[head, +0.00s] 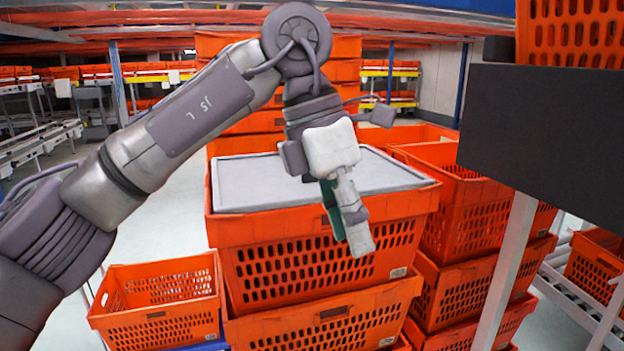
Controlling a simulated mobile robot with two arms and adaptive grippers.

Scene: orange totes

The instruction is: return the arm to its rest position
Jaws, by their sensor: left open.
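My left arm comes in from the left, rises to a joint at the top middle, and bends down from there. My left gripper (352,246) hangs downward in front of the stacked orange totes (318,232), over the near edge of the top one. It is open, and nothing shows between its fingers. One finger is pale and the other dark green; they overlap from this angle. My right gripper is not in view.
A grey lid or panel (240,183) lies on the top tote. More orange totes (470,215) are stacked close on the right, and an empty tote (165,300) stands lower left. A dark panel (550,135) on a pale post blocks the right side. Shelving stands behind.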

